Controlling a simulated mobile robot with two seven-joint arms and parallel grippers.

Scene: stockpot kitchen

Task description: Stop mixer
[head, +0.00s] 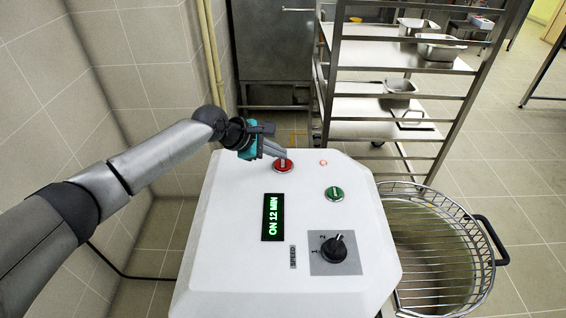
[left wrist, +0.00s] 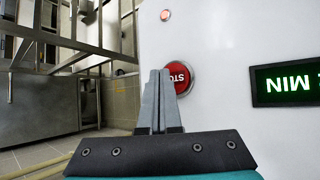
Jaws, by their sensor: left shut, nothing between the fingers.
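The mixer (head: 222,255) has a white sloped top panel in the head view. Its red stop button (head: 283,166) is at the far side, and a green button (head: 334,193) is to its right. The display (head: 272,217) reads "ON 12 MIN". My left gripper (head: 284,154) is shut and empty, its fingertips at the far edge of the red button. My right gripper is not in view.
A black speed knob (head: 334,249) marked 1 and 2 sits at the panel's near right. A small red light (head: 323,163) is right of the stop button. A wire bowl guard (head: 432,240) is at the right. A metal rack (head: 400,60) with trays stands behind. A tiled wall is at the left.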

